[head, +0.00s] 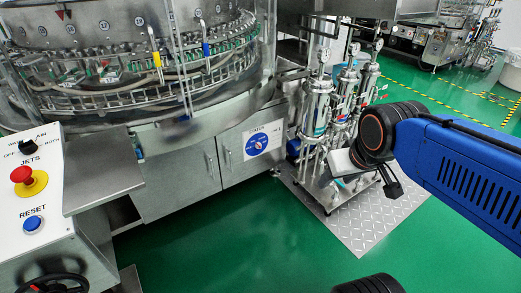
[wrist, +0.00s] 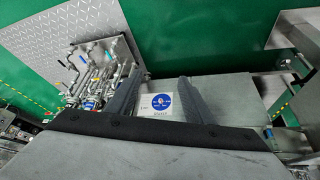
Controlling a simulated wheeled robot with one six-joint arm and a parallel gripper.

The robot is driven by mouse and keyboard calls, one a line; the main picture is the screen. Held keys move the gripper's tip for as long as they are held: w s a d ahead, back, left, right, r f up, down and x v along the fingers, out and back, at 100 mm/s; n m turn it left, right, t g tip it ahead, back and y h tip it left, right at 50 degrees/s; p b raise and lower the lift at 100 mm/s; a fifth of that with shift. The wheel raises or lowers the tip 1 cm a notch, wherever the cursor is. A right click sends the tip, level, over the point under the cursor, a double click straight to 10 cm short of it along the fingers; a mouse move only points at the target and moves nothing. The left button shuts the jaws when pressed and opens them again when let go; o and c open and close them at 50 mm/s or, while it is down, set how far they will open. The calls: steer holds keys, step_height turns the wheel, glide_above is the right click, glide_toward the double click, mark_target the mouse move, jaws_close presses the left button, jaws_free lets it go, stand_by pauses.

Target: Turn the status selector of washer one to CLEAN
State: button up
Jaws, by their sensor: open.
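The status selector (head: 258,144) is a round blue dial on a white plate marked STATUS. It sits on the washer's lower cabinet front in the head view. In the wrist view the dial (wrist: 161,101) appears upside down, with a small pale centre. Its pointer position and small labels are too small to read. My gripper (wrist: 162,78) is open and empty, its two dark fingers framing the dial in the wrist view. In the head view my gripper (head: 366,172) is right of the selector and apart from it, above the diamond-plate base; its fingers are partly hidden.
A control console (head: 30,205) with JETS knob, red stop button and RESET button is at left. Green floor (head: 235,235) is clear before the cabinet.

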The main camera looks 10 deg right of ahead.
mark_target(260, 148)
steer(key=w+d+f+n+t, duration=0.15)
steer(key=w+f, duration=0.25)
steer(key=w, duration=0.9)
steer(key=w+d+f+t, duration=0.1)
steer(key=w+f+t, duration=0.25)
steer(key=w, duration=1.05)
steer(key=w+d+f+n+t, duration=0.1)
steer(key=w+f, duration=0.3)
steer(key=w, duration=0.9)
steer(key=w+a+f+n+t+y, duration=0.1)
steer(key=w+f+t+y, duration=0.1)
steer(key=w+f, duration=0.45)
steer(key=w+f+n+t+y, duration=0.1)
steer(key=w+f, duration=0.3)
steer(key=f, duration=0.5)
step_height(260, 148, down, 13)
steer(key=s+a+t+y, duration=0.2)
steer(key=t+y, duration=0.1)
steer(key=y, duration=0.1)
steer(key=x, duration=1.1)
steer(key=f+x, duration=0.1)
steer(key=x, duration=0.5)
steer(key=shift+w+d, duration=0.25)
steer(key=shift+w, duration=0.05)
